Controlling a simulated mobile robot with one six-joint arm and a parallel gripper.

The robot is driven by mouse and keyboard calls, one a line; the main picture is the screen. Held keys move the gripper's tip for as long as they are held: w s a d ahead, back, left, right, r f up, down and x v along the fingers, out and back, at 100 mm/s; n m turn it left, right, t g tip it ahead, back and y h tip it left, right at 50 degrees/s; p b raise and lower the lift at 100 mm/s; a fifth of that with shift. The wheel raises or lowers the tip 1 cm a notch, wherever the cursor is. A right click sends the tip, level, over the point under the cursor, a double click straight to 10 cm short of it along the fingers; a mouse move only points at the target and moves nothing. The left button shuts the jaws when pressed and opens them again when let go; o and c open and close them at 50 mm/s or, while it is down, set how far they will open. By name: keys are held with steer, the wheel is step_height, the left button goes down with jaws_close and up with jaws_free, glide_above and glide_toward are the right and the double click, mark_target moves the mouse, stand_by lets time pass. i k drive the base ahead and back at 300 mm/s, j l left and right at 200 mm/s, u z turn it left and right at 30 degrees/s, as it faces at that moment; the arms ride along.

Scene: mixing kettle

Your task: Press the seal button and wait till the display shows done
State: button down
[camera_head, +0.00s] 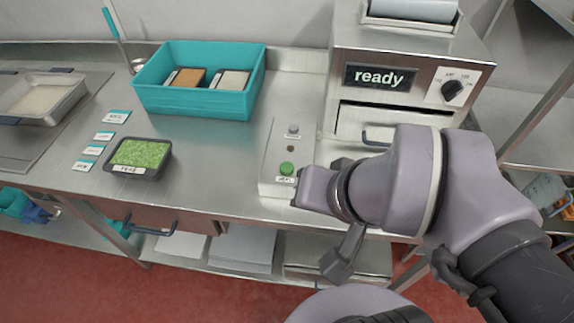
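The green seal button (287,168) sits on the front of a white panel box (270,160), with a label reading SEAL under it. A grey button (293,129) and a small dark round spot lie farther back on the same box. The display (380,78) on the steel machine reads "ready". My gripper (297,201) is just right of and in front of the green button, close to the box's edge. My arm hides most of it, so I cannot see whether its fingers are open or shut. Contact with the button does not show.
A black tray of peas (139,157) stands left on the steel counter (210,160), beside several labels. A teal bin (197,80) holds two trays behind. A dark knob (453,91) is on the machine, above its drawer (372,123). The counter between peas and panel is clear.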

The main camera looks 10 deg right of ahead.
mark_target(286, 167)
steer(key=j+z, duration=0.35)
steer(key=j, duration=0.55)
steer(key=j+z, duration=0.4)
steer(key=j, duration=0.5)
